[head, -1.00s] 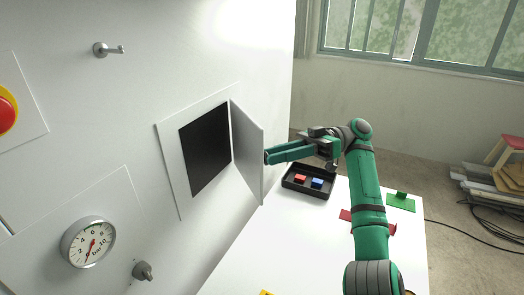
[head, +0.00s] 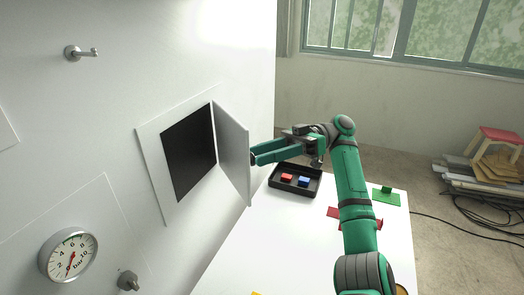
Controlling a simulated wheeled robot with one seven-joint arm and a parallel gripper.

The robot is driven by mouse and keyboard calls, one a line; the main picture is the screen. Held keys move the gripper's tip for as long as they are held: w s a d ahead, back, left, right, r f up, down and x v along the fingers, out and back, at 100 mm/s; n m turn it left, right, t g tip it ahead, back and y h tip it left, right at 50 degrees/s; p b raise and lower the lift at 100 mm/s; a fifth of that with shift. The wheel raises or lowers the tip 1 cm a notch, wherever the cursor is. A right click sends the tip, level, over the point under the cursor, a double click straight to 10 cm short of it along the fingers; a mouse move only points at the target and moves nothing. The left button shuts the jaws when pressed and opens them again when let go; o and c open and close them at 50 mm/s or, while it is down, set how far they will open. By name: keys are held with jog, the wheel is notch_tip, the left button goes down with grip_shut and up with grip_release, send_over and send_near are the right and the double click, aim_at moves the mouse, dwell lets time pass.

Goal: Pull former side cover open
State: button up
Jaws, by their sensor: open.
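The side cover (head: 232,152) is a light grey panel hinged at the right edge of a framed dark opening (head: 188,152) in the white machine wall. It stands swung out from the wall, and the opening behind it is exposed. My gripper (head: 254,156) is on the right side of the cover, with its green fingers pointing left at the panel. The fingertips are at or very near the cover's face; I cannot tell whether they touch it. The gripper is open, with nothing seen between the fingers. Any handle on the cover is hidden.
A black tray (head: 272,184) with a red block (head: 287,177) and a blue block (head: 304,181) lies on the white table (head: 250,250) below my gripper.

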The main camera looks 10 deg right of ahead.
jog(key=shift+a+r, duration=0.1)
jog(key=shift+r, duration=0.25)
jog(key=s+a+r, duration=0.3)
jog(key=s+r, duration=0.9)
jog(key=s, duration=0.1)
jog(key=shift+s+r, duration=0.15)
jog(key=shift+s, duration=0.2)
jog(key=shift+d, duration=0.1)
